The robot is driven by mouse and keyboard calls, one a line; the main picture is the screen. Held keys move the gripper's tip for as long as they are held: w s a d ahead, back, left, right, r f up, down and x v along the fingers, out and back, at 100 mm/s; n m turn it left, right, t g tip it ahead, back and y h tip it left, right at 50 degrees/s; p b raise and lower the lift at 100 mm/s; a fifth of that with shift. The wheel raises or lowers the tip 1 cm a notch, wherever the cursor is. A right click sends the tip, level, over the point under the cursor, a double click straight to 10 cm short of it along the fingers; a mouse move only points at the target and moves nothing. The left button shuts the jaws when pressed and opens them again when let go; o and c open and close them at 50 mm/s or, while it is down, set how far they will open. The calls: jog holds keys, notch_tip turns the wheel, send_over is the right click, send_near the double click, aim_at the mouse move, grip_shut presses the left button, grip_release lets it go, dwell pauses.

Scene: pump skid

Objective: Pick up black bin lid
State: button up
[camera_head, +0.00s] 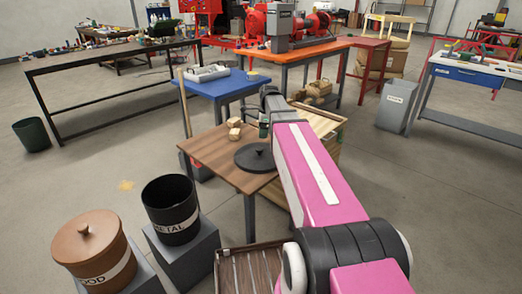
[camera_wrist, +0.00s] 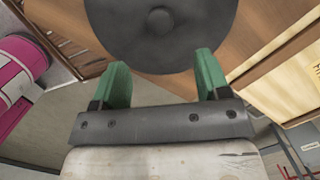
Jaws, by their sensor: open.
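The black bin lid (camera_head: 254,158) is a round dark disc with a small knob, lying on the small brown wooden table (camera_head: 203,155). In the wrist view the lid (camera_wrist: 130,35) fills the top middle, with its knob (camera_wrist: 160,20) near the upper edge. My gripper (camera_wrist: 158,75) is open, its two green fingers apart with nothing between them. The lid lies just beyond the fingertips; I cannot tell the height between them. In the head view my gripper (camera_head: 264,120) is mostly hidden by my pink arm, near the lid.
The open black METAL bin (camera_head: 172,215) and the brown-lidded bin (camera_head: 95,255) stand on grey blocks at lower left. Wood blocks (camera_head: 234,128) sit near the lid. A wooden crate (camera_head: 325,125) stands right of the table, a blue table (camera_head: 213,84) behind.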

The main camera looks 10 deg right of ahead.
aim_at(259, 148)
jog(key=shift+w+a+f, duration=0.1)
jog(key=shift+a+f, duration=0.2)
jog(key=shift+f, duration=1.5)
jog(key=shift+s+a+f, duration=0.1)
jog(key=shift+a+f, duration=0.15)
jog(key=shift+f, duration=1.5)
jog(key=shift+w+a+f, duration=0.1)
jog(key=shift+a+f, duration=0.2)
jog(key=shift+f, duration=1.5)
jog(key=shift+c, duration=0.3)
jog(key=c, duration=1)
